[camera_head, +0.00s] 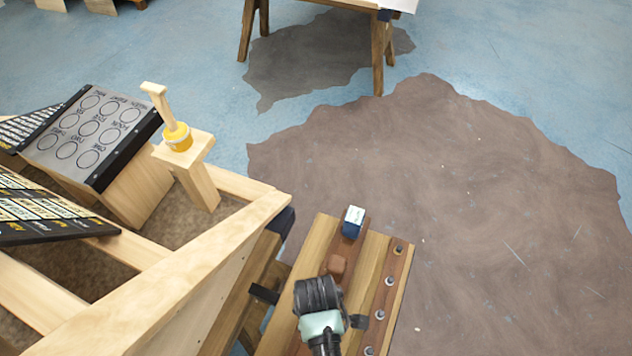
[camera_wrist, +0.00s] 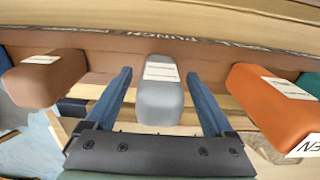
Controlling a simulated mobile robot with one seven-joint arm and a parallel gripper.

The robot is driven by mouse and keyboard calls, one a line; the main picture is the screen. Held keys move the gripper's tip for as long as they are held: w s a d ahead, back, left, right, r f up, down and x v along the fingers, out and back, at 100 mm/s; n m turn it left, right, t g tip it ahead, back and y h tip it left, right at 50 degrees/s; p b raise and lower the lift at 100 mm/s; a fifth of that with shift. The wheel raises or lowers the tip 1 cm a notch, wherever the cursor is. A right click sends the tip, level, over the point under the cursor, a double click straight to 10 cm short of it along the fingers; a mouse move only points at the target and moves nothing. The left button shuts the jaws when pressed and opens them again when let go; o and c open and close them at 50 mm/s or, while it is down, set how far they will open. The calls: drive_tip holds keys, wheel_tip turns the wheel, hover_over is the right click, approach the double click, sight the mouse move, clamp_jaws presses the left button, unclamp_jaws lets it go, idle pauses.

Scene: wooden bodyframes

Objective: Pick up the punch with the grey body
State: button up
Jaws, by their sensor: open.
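The grey-bodied punch (camera_wrist: 160,103) has a white label on top and sits in the middle of the wrist view, on the wooden board. My gripper (camera_wrist: 159,74) is open, with one blue finger on each side of the grey punch. A gap shows between the punch and each finger, so it is not clamped. In the head view my gripper (camera_head: 335,321) is over the board, and the grey punch is hidden beneath my wrist.
A brown punch (camera_wrist: 46,78) is left of the fingers and an orange one (camera_wrist: 272,105) right, both close. In the head view, a blue block with a white label (camera_head: 353,222) stands farther along the board (camera_head: 312,255). A wooden frame (camera_head: 190,262) is at left; open floor lies right.

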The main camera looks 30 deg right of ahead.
clamp_jaws()
idle(0.4)
drive_tip(key=shift+r, duration=0.15)
